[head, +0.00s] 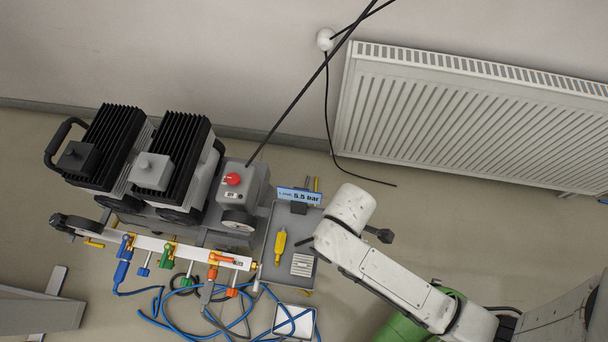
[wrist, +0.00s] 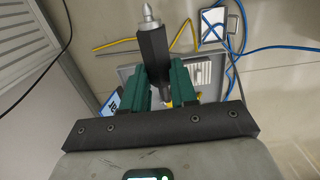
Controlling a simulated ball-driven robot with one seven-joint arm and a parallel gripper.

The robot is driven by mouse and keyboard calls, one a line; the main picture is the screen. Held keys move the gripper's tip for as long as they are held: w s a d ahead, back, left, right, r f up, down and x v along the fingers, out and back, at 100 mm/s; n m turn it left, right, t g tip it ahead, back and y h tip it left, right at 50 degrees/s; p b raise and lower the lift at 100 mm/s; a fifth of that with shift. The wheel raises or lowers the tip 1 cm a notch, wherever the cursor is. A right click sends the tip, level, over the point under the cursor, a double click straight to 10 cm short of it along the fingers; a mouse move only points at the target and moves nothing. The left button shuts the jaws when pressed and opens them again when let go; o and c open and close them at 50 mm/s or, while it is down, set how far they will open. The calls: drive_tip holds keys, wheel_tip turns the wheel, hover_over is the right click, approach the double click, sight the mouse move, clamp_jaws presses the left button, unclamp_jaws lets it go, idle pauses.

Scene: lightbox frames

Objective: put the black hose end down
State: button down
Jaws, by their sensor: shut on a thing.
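In the wrist view my gripper (wrist: 162,88) has its green fingers closed on a black block-shaped hose end (wrist: 153,48) with a pointed silver tip. The tip points away from my palm, up in the picture. A yellow strand (wrist: 113,43) shows on both sides of it; I cannot tell whether it joins the hose end. In the head view my white arm hides most of my gripper. A grey tray (head: 270,277) lies left of my wrist in the head view. It shows behind my fingers in the wrist view (wrist: 127,72).
The tray holds a yellow tool (head: 280,246) and a ribbed block (head: 302,265); a blue "5.5 bar" label (head: 299,196) stands at its back edge. A compressor with black finned heads (head: 181,155) stands left. Blue hoses (head: 160,306) lie in front. A radiator (head: 465,125) is behind.

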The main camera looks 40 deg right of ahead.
drive_tip(key=w+a+f+b, duration=0.1)
drive_tip(key=w+f, duration=0.2)
drive_tip(key=w+a+f+b, duration=0.1)
drive_tip(key=w+f, duration=0.1)
drive_tip(key=w, duration=0.2)
drive_tip(key=w+a+f, duration=0.1)
drive_tip(key=w+f, duration=0.2)
drive_tip(key=w, duration=0.1)
drive_tip(key=shift+f+b, duration=0.35)
drive_tip(key=shift+b, duration=0.05)
drive_tip(key=shift+w+a+f+b, duration=0.15)
drive_tip(key=shift+f+b, duration=0.3)
drive_tip(key=shift+f, duration=1.2)
drive_tip(key=shift+f, duration=0.15)
drive_tip(key=shift+f, duration=0.1)
drive_tip(key=c, duration=0.9)
unclamp_jaws()
